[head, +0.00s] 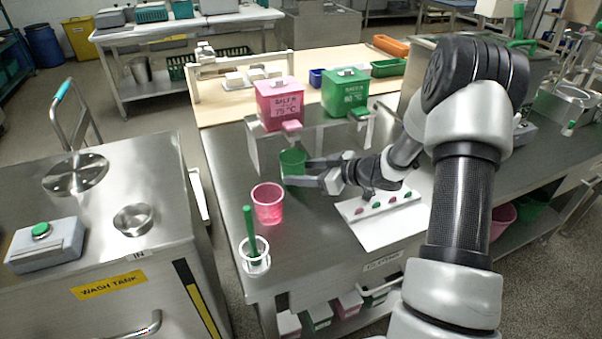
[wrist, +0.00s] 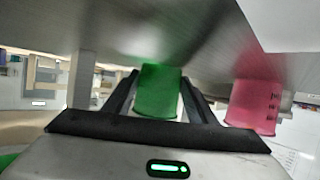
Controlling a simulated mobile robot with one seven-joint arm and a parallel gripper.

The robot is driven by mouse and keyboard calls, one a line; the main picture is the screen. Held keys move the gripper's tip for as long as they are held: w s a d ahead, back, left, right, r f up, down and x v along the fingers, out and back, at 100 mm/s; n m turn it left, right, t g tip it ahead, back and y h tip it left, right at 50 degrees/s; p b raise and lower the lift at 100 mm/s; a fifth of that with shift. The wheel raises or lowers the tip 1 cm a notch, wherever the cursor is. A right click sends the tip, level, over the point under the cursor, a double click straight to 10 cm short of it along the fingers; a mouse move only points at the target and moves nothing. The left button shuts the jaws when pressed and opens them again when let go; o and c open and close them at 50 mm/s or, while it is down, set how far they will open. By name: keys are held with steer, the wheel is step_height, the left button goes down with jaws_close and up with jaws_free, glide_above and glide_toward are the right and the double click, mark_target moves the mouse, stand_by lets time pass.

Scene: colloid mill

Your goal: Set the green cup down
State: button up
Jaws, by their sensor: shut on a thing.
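The green cup (head: 292,163) is upright at the left part of the steel bench, just behind the pink cup (head: 267,203). My gripper (head: 308,172) reaches in from the right and is shut on the green cup, one finger on each side. In the wrist view, the green cup (wrist: 158,92) sits between my two dark fingers, with the pink cup (wrist: 255,106) to its right. The cup's base is at or very near the bench top; I cannot tell whether it touches.
A pink box (head: 279,105) and a green box (head: 345,93) stand on a raised steel shelf behind. A white holder (head: 254,262) with a green-handled tool is at the front left. A white board (head: 385,220) with small coloured pieces lies to the right. Bare steel lies around the cups.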

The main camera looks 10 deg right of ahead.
steer(key=shift+f, duration=0.15)
steer(key=o, duration=1.2)
steer(key=shift+s+d+r, duration=0.1)
steer(key=shift+r, duration=0.2)
steer(key=p+v, duration=0.1)
steer(key=v, duration=0.6)
steer(key=shift+s+d+p, duration=0.1)
steer(key=shift+p, duration=0.3)
